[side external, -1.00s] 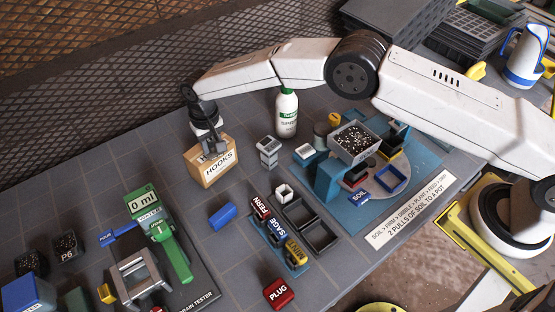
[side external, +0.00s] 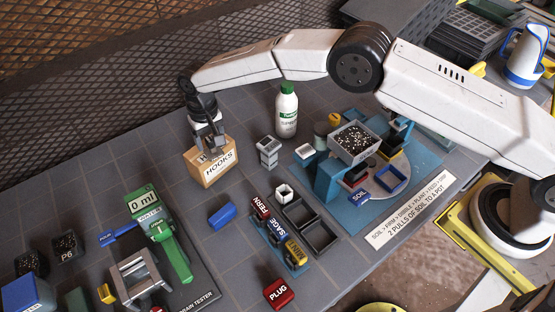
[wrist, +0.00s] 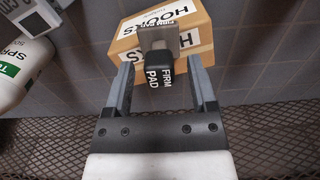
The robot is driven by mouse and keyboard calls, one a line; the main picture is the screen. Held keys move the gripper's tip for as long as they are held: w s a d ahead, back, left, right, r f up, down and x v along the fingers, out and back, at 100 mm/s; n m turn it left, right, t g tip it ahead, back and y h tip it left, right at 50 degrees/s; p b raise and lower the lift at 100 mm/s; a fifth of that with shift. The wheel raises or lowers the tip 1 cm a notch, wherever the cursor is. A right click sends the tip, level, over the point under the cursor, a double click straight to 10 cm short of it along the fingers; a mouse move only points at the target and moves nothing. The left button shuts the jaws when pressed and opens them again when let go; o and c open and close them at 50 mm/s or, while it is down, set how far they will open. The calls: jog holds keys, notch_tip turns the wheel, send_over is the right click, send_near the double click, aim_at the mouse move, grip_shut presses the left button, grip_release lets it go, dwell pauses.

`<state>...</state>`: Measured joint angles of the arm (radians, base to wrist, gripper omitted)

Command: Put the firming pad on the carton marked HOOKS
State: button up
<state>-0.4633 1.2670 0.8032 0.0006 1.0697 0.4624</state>
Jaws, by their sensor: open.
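The carton marked HOOKS (side external: 222,167) is a tan box with a white label, standing at the back of the bench. It also shows in the wrist view (wrist: 125,47). The firming pad (wrist: 160,72) has a black grip lettered FIRM PAD and a grey plate. It appears to rest on the carton's top. My gripper (wrist: 160,66) is open, with one finger on each side of the pad's grip and visible gaps between. In the side view my gripper (side external: 213,148) is directly above the carton and largely hides the pad.
A white spray bottle (side external: 287,112) and a grey block (side external: 267,152) stand right of the carton. The blue soil station (side external: 328,182) is farther right. A green tester (side external: 172,250) is in front. A mesh wall (side external: 90,75) rises behind. Bare bench lies left of the carton.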

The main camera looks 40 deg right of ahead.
aim_at(210, 138)
notch_tip(210, 138, up, 10)
dwell(0.5)
dwell(0.5)
jog(key=s+d+r, duration=0.1)
jog(key=s+d, duration=0.2)
jog(key=d, duration=0.3)
jog(key=s+d+r+t, duration=0.1)
jog(key=s+d+r, duration=0.15)
jog(key=d, duration=0.35)
jog(key=s+d+r, duration=0.1)
jog(key=s+d, duration=0.3)
jog(key=d, duration=0.2)
jog(key=s+d+f, duration=0.1)
jog(key=s+d, duration=0.4)
jog(key=s, duration=0.4)
jog(key=s+d+f+t, duration=0.1)
jog(key=s+d, duration=0.4)
jog(key=s, duration=0.4)
jog(key=shift+s+f+t, duration=0.15)
jog(key=shift+s+t, duration=0.05)
jog(key=shift+t, duration=0.1)
